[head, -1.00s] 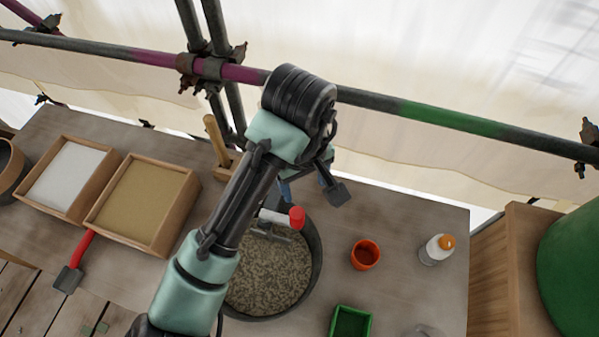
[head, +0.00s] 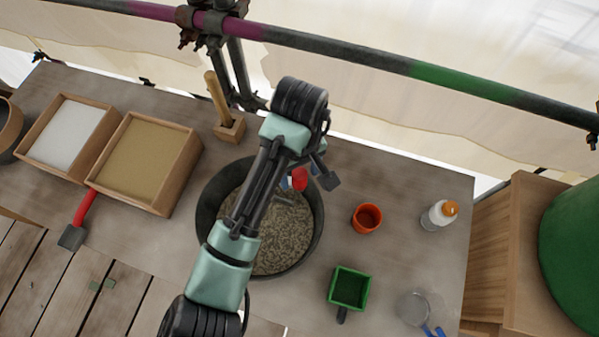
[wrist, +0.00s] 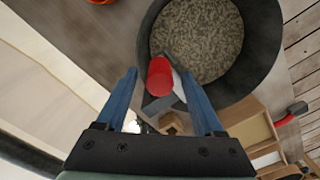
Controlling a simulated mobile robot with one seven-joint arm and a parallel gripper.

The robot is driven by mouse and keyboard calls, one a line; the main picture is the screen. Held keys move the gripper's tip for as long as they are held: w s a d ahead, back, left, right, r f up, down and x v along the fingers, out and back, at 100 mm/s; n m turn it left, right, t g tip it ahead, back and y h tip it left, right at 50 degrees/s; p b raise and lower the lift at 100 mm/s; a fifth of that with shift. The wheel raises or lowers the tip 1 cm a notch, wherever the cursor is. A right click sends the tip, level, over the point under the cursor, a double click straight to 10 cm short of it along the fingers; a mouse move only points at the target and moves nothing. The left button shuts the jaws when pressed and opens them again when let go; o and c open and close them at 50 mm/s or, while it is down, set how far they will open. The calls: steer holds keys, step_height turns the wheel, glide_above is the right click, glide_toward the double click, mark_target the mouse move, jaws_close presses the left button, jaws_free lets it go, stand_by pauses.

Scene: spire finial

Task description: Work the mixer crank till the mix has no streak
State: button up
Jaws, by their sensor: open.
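The mixing tub (head: 316,248) is a dark round bowl on the bench holding a speckled grey-tan mix (head: 285,235); light and dark flecks show through it. The crank has a red knob (head: 300,180), partly hidden by my arm in the head view. In the wrist view the red crank knob (wrist: 160,78) stands between the tips of my blue fingers, with the tub rim (wrist: 262,75) beyond. My gripper (wrist: 160,85) is open, one finger on each side of the knob, with a visible gap at the left finger. Whether the right finger touches the crank cannot be told.
Boxes of white powder (head: 68,135) and sand (head: 150,155) stand left, with a red-handled scraper (head: 75,230) below. An orange cup (head: 367,218), a bottle (head: 438,215) and a green scoop (head: 350,288) stand right. A scaffold pipe (head: 350,58) crosses behind the bench.

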steer(key=shift+f, duration=0.55)
jaws_close()
steer(key=shift+r, duration=0.1)
stand_by(1.0)
